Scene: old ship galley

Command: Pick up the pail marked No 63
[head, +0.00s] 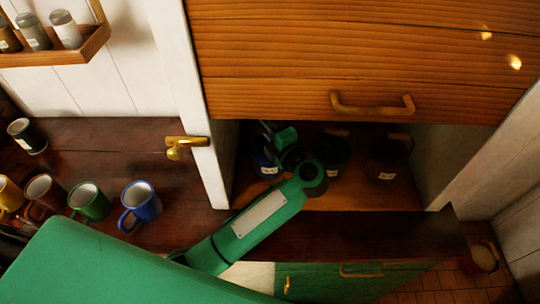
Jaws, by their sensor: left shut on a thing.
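Three pails stand in a row in the open compartment under the wooden front. The blue pail (262,165) is at the left, a dark pail (336,151) is in the middle behind my arm, and a black pail (386,160) is at the right. Each has a small white label, too small to read here, so I cannot tell which is No 63. My left gripper (268,138) reaches into the compartment and is shut at the top of the blue pail, seemingly on its handle. The wrist hides part of the blue and middle pails. My right gripper is not in view.
The wooden front (350,60) with its handle hangs just above the opening. A white post (198,90) with a brass latch (185,146) borders its left. Several mugs, including a blue mug (140,203), stand on the left counter. A spice rack (60,48) hangs upper left.

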